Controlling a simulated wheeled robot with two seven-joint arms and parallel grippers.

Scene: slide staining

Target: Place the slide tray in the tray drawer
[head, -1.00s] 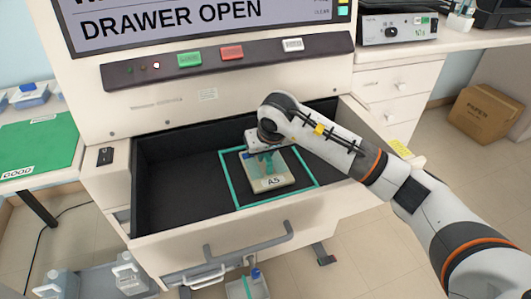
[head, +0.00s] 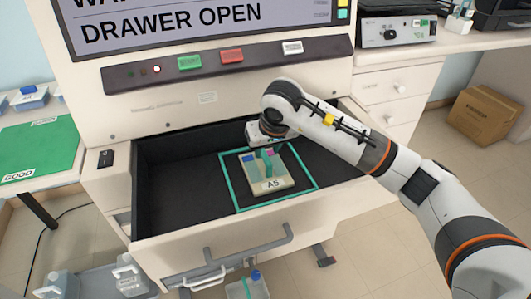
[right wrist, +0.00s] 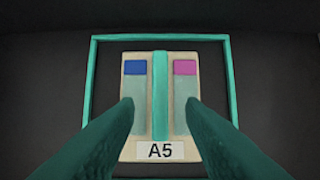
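The slide tray (head: 272,185) is a cream block labelled A5. It lies flat in the open tray drawer (head: 180,185), inside a teal square outline (head: 304,167) on the dark drawer floor. The right wrist view shows the tray (right wrist: 150,57) with a blue-ended slide, a pink-ended slide and a teal ridge (right wrist: 160,80) between them. My right gripper (right wrist: 159,105) is open and empty above the tray, one teal finger on each side of the ridge, with gaps between. In the head view the right gripper (head: 266,150) is over the tray's far part. My left gripper is not in view.
The drawer's front wall (head: 215,232) and handle (head: 250,255) face me. A panel with green, red and white buttons (head: 231,56) is above, under a screen reading DRAWER OPEN (head: 170,25). A green mat (head: 40,150) lies on the left table.

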